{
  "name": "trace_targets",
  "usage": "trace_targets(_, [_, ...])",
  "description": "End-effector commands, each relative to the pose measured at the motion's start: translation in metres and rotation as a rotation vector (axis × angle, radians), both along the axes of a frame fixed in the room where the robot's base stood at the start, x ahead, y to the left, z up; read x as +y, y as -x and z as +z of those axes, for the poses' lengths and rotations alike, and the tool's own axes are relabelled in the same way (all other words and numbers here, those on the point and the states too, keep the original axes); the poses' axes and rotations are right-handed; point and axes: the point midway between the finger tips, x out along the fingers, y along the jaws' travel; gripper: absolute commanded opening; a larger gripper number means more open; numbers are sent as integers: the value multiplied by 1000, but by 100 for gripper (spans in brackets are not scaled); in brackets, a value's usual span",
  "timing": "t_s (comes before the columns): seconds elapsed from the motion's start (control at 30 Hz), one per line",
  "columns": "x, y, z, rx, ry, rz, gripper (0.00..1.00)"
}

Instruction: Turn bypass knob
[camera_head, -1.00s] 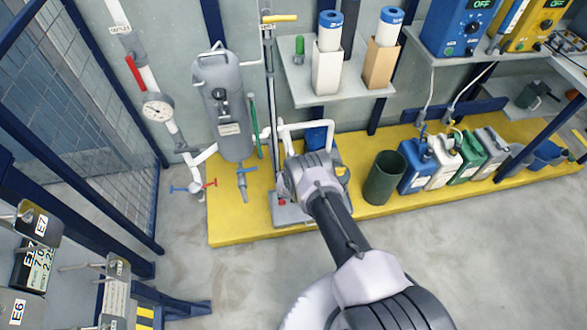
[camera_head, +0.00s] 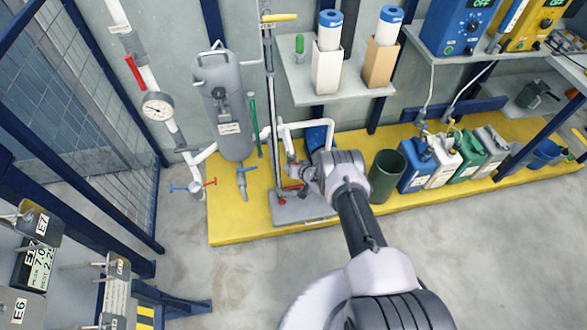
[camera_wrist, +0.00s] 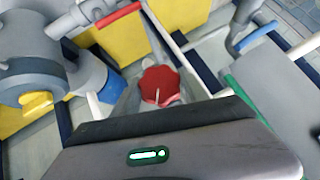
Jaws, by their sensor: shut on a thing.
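A red lobed knob (camera_wrist: 161,86) with a white mark sits in the middle of the wrist view, just beyond the dark front edge of my gripper (camera_wrist: 160,100). My gripper is shut on this knob, though its fingertips are mostly hidden. In the head view my gripper (camera_head: 303,176) is low at the white pipework, above the grey base plate. The arm wrist covers part of the pipework, and I cannot make out the gripped knob there.
A grey tank (camera_head: 228,110) stands left of the pipework. A red-handled valve (camera_head: 293,187) is close to my gripper. A dark green bin (camera_head: 386,176) and several canisters stand to the right on the yellow platform (camera_head: 235,225). The floor in front is clear.

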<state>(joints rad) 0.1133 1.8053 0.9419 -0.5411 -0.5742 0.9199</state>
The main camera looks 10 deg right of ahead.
Motion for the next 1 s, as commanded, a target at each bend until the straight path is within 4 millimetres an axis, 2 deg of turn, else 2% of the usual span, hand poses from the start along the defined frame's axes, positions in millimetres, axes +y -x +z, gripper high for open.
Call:
trace_targets(0.3, [-1, 1, -1, 2, -103, -2, 11])
trace_targets(0.8, [-1, 0, 0, 1, -120, -4, 11])
trace_targets(0.83, [-1, 0, 0, 1, -120, -4, 57])
trace_targets(0.9, [-1, 0, 0, 1, -120, -3, 71])
trace_targets(1.0, [0, 0, 0, 1, -120, -3, 73])
